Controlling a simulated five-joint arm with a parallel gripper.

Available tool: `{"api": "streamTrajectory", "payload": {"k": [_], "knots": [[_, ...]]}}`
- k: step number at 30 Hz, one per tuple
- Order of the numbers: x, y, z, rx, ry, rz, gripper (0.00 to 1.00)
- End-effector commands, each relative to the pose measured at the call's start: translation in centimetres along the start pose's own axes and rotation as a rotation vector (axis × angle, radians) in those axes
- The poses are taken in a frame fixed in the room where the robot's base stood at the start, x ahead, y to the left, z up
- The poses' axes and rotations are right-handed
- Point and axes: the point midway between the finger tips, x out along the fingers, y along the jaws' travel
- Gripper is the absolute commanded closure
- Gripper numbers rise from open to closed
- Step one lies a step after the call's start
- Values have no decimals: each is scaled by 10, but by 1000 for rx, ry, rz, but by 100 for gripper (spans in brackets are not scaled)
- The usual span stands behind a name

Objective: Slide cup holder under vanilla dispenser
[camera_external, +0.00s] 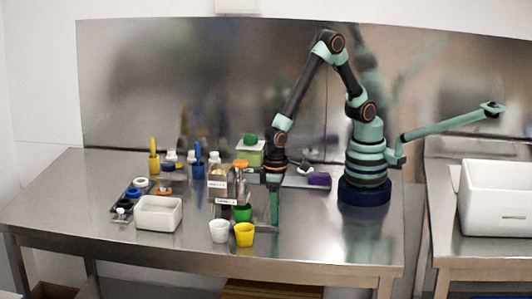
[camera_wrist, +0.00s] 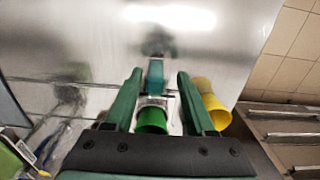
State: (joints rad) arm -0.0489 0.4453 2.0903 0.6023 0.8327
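The dispenser stand (camera_external: 220,182) with small white labels is left of my gripper (camera_external: 275,222); the label text is too small to read surely. A green cup (camera_external: 242,213) sits low beside the stand, partly hidden. In the wrist view, my gripper (camera_wrist: 159,78) has its two green fingers spread apart. The green cup (camera_wrist: 152,121) shows between them, with a pale ring-like part (camera_wrist: 152,101) at it that may be the cup holder. I cannot tell whether either finger touches it.
A white cup (camera_external: 219,231) and a yellow cup (camera_external: 245,235) stand in front of the stand. The yellow one (camera_wrist: 209,99) is beside the right finger in the wrist view. A white tub (camera_external: 158,214) stands left. The table's right front is clear.

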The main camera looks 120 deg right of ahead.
Motion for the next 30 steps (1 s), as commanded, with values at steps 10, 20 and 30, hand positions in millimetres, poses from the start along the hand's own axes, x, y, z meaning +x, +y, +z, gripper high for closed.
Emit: {"api": "streamTrajectory", "payload": {"k": [10, 20, 30], "knots": [[-41, -1, -1, 1, 5, -5, 45], [-103, -1, -1, 0, 4, -5, 45], [-121, 0, 0, -1, 1, -1, 45]]}}
